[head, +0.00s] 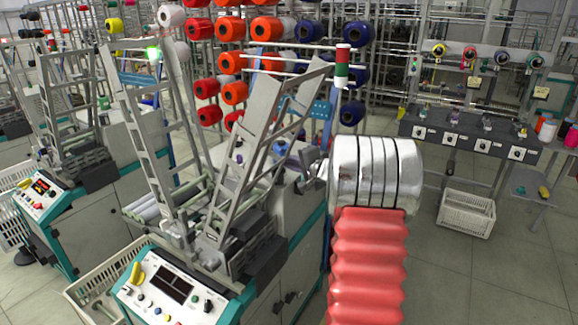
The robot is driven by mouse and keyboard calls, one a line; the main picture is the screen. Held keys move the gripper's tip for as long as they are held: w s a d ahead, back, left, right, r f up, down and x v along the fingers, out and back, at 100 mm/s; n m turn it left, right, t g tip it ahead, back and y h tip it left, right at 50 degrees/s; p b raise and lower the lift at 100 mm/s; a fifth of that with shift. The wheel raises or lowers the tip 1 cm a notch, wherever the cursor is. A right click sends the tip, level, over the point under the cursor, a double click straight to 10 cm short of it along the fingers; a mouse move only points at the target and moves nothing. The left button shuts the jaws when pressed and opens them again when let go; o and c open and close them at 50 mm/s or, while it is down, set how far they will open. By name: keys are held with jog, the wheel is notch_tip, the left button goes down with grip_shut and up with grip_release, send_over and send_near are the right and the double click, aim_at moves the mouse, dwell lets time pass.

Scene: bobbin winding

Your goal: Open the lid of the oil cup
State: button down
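I cannot make out the oil cup or its lid in the head view. The nearest winding machine (295,265) stands in the middle, with a grey ladder-like frame (150,150) rising from its top. My gripper cannot be seen. My arm, with a silver ringed part and a red ribbed sleeve, stands in front of the machine's right side and hides what lies behind it.
A control panel (170,295) with a yellow knob faces front. A signal lamp (342,68) rises behind. Racks of orange and blue bobbins (233,93) stand at the back. A white crate (466,213) sits on the floor at right; the floor (500,285) in front is clear.

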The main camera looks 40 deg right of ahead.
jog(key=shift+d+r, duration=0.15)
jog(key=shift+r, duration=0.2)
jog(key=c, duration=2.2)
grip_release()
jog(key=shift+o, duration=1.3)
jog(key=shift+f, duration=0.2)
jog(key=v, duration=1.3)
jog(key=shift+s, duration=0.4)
